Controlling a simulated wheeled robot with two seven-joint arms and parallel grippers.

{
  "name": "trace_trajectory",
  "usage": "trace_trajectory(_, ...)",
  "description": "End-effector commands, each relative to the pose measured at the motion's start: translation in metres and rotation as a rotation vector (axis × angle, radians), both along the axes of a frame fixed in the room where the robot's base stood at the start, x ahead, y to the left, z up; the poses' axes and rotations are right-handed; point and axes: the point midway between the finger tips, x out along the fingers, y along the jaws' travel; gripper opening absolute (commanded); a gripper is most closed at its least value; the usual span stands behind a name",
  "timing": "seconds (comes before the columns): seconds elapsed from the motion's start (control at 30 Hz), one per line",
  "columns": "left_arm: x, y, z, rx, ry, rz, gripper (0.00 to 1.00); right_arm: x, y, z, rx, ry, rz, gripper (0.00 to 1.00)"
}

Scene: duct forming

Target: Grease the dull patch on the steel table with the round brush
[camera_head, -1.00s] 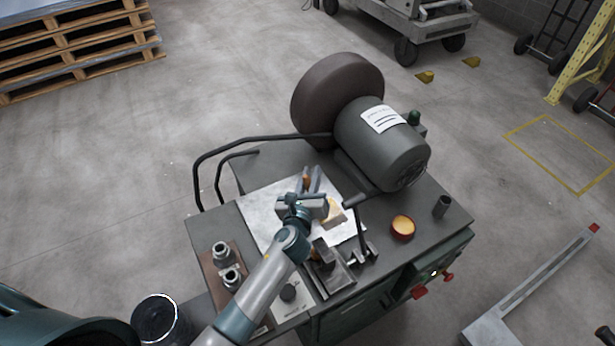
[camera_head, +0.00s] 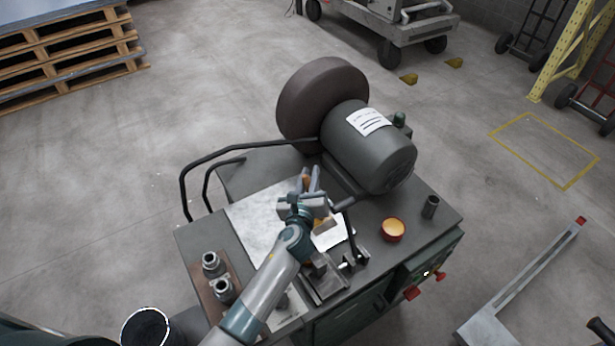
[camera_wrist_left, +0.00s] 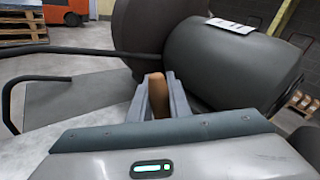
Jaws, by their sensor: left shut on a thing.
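My left gripper (camera_head: 309,181) is over the bright steel plate (camera_head: 256,218) on the machine bench, its fingers toward the motor. It is shut on a brown handle, likely the round brush (camera_wrist_left: 157,96), which stands between the fingers in the left wrist view. The bristles are hidden, so I cannot tell whether they touch the plate. A tan area (camera_head: 325,239) shows on the plate beside my wrist; I cannot tell if it is the dull patch. A red bowl of yellow grease (camera_head: 393,229) stands right of the plate. My right gripper is not in view.
A grey motor (camera_head: 372,150) with a large dark wheel (camera_head: 312,100) stands behind the gripper. A vise (camera_head: 326,281) is close to my forearm at the front. Metal fittings (camera_head: 222,288) stand at the left, a dark cup (camera_head: 430,206) at the right. A black rail (camera_head: 190,190) edges the bench.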

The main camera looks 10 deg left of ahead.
Motion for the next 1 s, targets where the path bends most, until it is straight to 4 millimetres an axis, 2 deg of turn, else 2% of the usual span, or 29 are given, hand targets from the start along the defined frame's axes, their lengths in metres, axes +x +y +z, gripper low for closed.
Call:
trace_trajectory(0.4,0.021,-0.022,0.000,-0.001,-0.002,-0.001,0.00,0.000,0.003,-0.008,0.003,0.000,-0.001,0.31)
trace_trajectory(0.8,0.022,-0.023,0.000,0.000,-0.001,-0.002,0.00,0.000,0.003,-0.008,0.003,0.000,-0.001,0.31)
trace_trajectory(1.0,0.022,-0.023,0.010,0.000,-0.002,-0.002,0.00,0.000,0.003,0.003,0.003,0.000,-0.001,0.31)
